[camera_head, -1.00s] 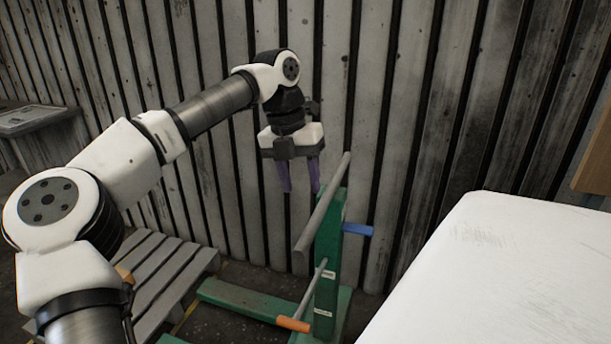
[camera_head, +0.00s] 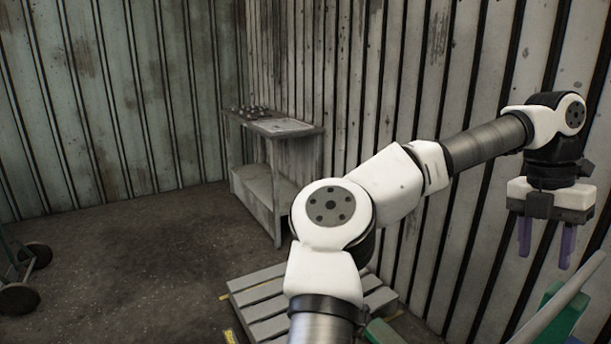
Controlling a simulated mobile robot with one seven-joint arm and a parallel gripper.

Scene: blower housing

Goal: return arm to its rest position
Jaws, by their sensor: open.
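My gripper (camera_head: 546,244) is at the right side of the view, pointing down, with its two purple fingers apart and nothing between them. My arm reaches from the bottom centre up and to the right, bent at the elbow. The gripper hangs in front of the corrugated wall, above and beside a grey bar (camera_head: 562,308) on a green stand (camera_head: 563,325). The gap between fingers and bar is hard to judge. Most of the stand is cut off by the frame edge.
A slatted wooden pallet (camera_head: 262,300) lies on the floor behind my arm. A worn grey workbench (camera_head: 262,178) with small items stands in the far corner. A wheeled cart (camera_head: 22,280) is at the left edge. The floor between cart and pallet is clear.

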